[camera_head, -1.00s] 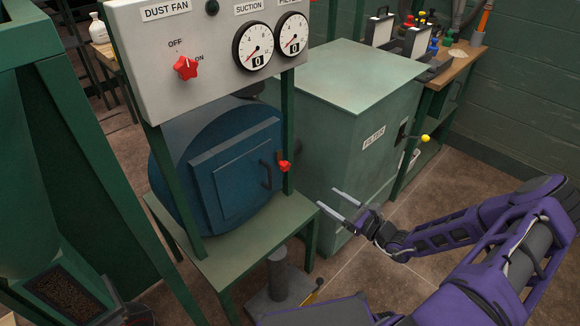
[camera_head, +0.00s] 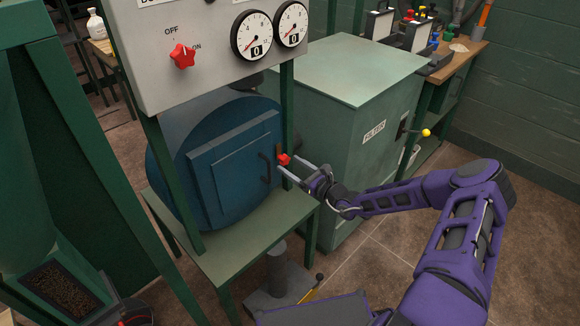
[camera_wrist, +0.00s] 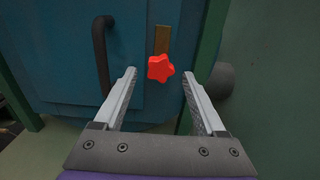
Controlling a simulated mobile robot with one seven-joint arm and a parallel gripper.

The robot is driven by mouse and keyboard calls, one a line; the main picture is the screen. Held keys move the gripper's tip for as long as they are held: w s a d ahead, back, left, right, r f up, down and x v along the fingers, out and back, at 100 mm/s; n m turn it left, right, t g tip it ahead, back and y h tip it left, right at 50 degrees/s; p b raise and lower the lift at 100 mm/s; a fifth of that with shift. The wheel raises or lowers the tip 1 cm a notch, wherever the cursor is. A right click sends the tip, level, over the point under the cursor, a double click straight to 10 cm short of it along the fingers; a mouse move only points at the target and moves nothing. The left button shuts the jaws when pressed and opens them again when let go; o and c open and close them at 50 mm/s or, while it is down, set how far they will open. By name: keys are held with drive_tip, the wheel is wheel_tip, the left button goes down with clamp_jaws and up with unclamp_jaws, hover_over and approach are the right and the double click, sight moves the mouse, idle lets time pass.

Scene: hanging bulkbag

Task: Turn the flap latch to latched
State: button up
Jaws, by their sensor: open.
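The flap latch is a red star-shaped knob (camera_head: 284,159) at the right edge of the blue flap door (camera_head: 242,168). In the wrist view the red knob (camera_wrist: 160,68) sits below a brass-coloured plate (camera_wrist: 162,40), just beyond and between my fingertips. My gripper (camera_head: 293,172) is open and empty, its two fingers pointing at the knob from the front right. In the wrist view my gripper (camera_wrist: 158,80) has a finger on each side of the knob, with gaps on both sides. I cannot tell whether the latch is latched.
A dark door handle (camera_wrist: 102,52) stands left of the knob. A green frame post (camera_wrist: 208,45) stands close on the right. A grey panel (camera_head: 200,45) with gauges and a red OFF/ON knob (camera_head: 182,56) hangs above. The green filter cabinet (camera_head: 350,85) is behind right.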

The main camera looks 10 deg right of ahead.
drive_tip(key=shift+w+a, duration=0.3)
drive_tip(key=shift+w, duration=0.2)
clamp_jaws()
